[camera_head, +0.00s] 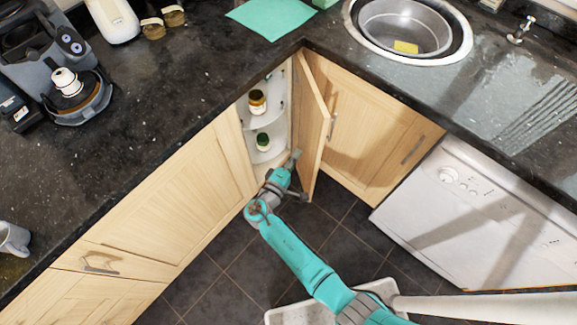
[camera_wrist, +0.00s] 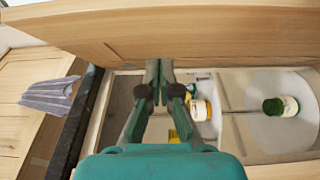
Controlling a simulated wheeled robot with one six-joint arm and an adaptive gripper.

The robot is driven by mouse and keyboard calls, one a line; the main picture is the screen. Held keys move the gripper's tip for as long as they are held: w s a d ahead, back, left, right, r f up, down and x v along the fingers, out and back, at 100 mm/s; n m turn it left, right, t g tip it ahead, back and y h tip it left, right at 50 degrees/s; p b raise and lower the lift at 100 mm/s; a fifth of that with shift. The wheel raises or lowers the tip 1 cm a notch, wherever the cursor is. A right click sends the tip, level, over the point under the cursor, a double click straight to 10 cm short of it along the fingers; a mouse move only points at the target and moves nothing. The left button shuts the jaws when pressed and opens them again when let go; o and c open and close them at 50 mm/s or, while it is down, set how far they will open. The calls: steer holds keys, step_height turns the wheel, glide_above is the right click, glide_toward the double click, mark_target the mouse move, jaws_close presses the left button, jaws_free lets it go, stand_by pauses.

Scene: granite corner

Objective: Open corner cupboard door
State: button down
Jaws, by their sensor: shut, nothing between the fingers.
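The corner cupboard door (camera_head: 313,120) stands open, swung out from the corner, with a bar handle (camera_head: 332,117) on its outer face. In the wrist view the door (camera_wrist: 200,30) runs across the top as a wooden panel. The open cupboard (camera_head: 268,105) shows round white shelves with jars on them. My gripper (camera_head: 296,156) is at the opening, on the inner side of the door. In the wrist view my gripper (camera_wrist: 159,66) has its fingers together and empty, with the tips close to the door's inner face. I cannot tell whether they touch it.
Jars (camera_head: 257,102) and (camera_head: 263,141) stand on the shelves. A closed cupboard door (camera_head: 375,130) and a white dishwasher (camera_head: 480,215) are on the right. Closed wooden fronts (camera_head: 180,195) run along the left. Dark granite worktop (camera_head: 190,75) overhangs both sides. Dark tiled floor (camera_head: 225,290) lies below.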

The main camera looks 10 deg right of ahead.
mark_target(314, 142)
steer(key=d, duration=0.3)
steer(key=shift+w+d, duration=0.3)
steer(key=shift+w, duration=0.1)
steer(key=shift+d, duration=0.6)
